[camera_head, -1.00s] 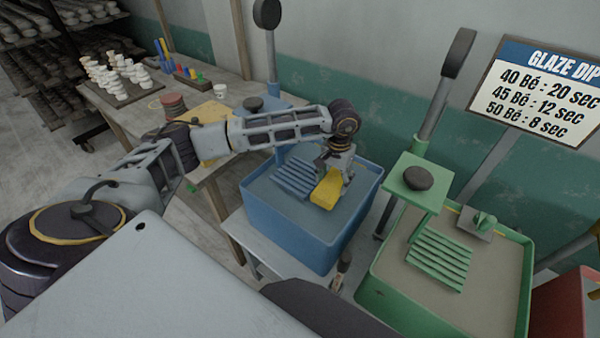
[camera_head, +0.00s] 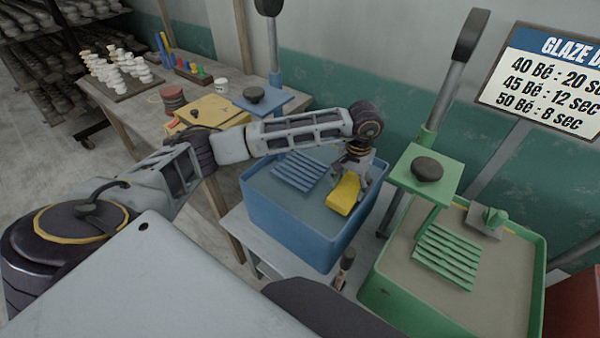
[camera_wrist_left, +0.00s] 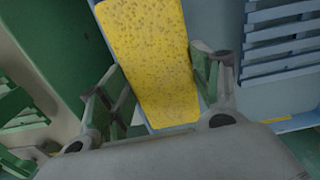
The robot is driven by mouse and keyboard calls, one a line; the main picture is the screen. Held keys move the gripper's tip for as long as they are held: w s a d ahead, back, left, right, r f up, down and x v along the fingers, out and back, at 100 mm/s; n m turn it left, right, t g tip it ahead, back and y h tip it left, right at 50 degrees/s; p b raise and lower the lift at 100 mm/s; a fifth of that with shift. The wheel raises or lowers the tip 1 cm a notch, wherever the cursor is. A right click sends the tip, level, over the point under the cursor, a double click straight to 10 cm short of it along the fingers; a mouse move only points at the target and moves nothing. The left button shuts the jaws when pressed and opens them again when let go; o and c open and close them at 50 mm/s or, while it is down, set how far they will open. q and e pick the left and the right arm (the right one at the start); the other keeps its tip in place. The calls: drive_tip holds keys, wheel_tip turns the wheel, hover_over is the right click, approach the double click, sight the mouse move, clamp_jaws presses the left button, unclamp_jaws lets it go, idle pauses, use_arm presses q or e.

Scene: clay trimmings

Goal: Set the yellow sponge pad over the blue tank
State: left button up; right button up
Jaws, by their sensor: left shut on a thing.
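The yellow sponge pad (camera_head: 343,195) is in my left gripper (camera_head: 352,180), whose fingers are shut on it. In the head view it appears over the right part of the blue tank (camera_head: 290,222), near a blue slatted rack (camera_head: 299,171). In the left wrist view the speckled sponge pad (camera_wrist_left: 150,55) sits between the two fingers of the left gripper (camera_wrist_left: 160,90). The blue tank's interior lies behind it, with the slats (camera_wrist_left: 285,45) at the right. I cannot tell the exact height of the pad above the tank. My right gripper is not in view.
A green tank (camera_head: 400,305) with a green slatted rack (camera_head: 447,257) and a post stands to the right. A wooden table (camera_head: 225,92) with white pots (camera_head: 118,70) is at the back left. A red container (camera_head: 572,310) is at the far right.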

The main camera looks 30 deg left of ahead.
sight(358, 189)
use_arm(q)
drive_tip(key=d, duration=0.1)
drive_tip(key=d+r+b, duration=0.1)
drive_tip(key=d+r, duration=0.1)
drive_tip(key=shift+w+r+n+b, duration=0.1)
drive_tip(key=shift+w+n+b, duration=0.2)
drive_tip(key=shift+n+b, duration=0.1)
drive_tip(key=shift+r+n, duration=0.3)
drive_tip(key=shift+r, duration=0.05)
drive_tip(key=shift+a+r+n, duration=0.25)
drive_tip(key=shift+r+n, duration=0.05)
drive_tip(key=shift+n, duration=0.1)
drive_tip(key=shift+s+a+r+n, duration=0.15)
drive_tip(key=shift+r+n, duration=0.05)
drive_tip(key=shift+n, duration=0.2)
drive_tip(key=shift+s+a+r+n, duration=0.15)
drive_tip(key=shift+a+n, duration=0.3)
drive_tip(key=shift+n, duration=0.25)
drive_tip(key=shift+s+a+n, duration=0.25)
drive_tip(key=shift+a+n, duration=0.1)
drive_tip(key=shift+n, duration=0.45)
drive_tip(key=shift+s+a+n, duration=0.2)
drive_tip(key=shift+a+n, duration=0.05)
drive_tip(key=shift+n, duration=0.45)
drive_tip(key=shift+a+n, duration=0.1)
drive_tip(key=shift+n, duration=0.4)
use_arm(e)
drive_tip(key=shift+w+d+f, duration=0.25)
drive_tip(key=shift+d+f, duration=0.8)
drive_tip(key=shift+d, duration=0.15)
